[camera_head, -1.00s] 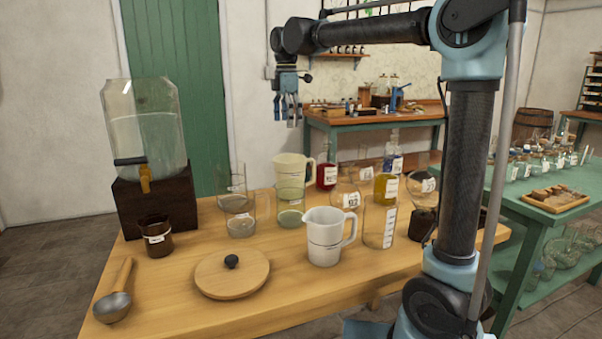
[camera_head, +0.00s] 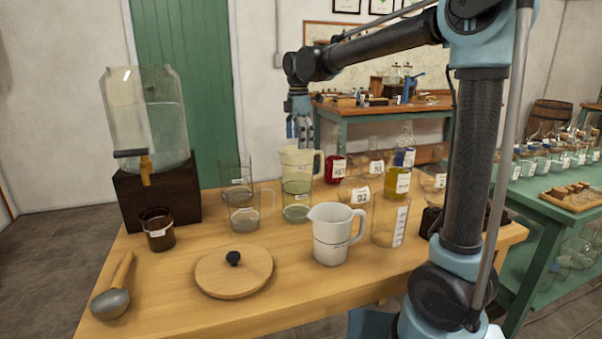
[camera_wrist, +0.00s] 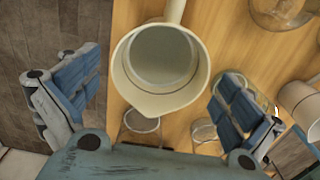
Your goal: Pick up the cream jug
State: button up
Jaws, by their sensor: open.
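The cream jug (camera_head: 293,163) stands upright at the back of the wooden table, behind a greenish glass beaker that hides part of it. Its handle points right in the head view. My gripper (camera_head: 300,136) hangs fingers-down just above it. In the wrist view the cream jug (camera_wrist: 150,80) is seen from above, its open mouth between my two spread fingers, its spout toward the palm and its handle at the top edge. My gripper (camera_wrist: 155,88) is open and holds nothing. A similar white jug (camera_head: 330,238) stands nearer the front.
A glass dispenser (camera_head: 147,120) on a dark block is at the left. A wooden lid (camera_head: 215,272) and a ladle (camera_head: 112,300) lie in front.

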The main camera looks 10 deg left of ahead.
aim_at(300, 160)
jog(key=f, duration=0.7)
jog(key=shift+d, duration=0.2)
jog(key=shift+c, duration=0.6)
jog(key=c, duration=1.3)
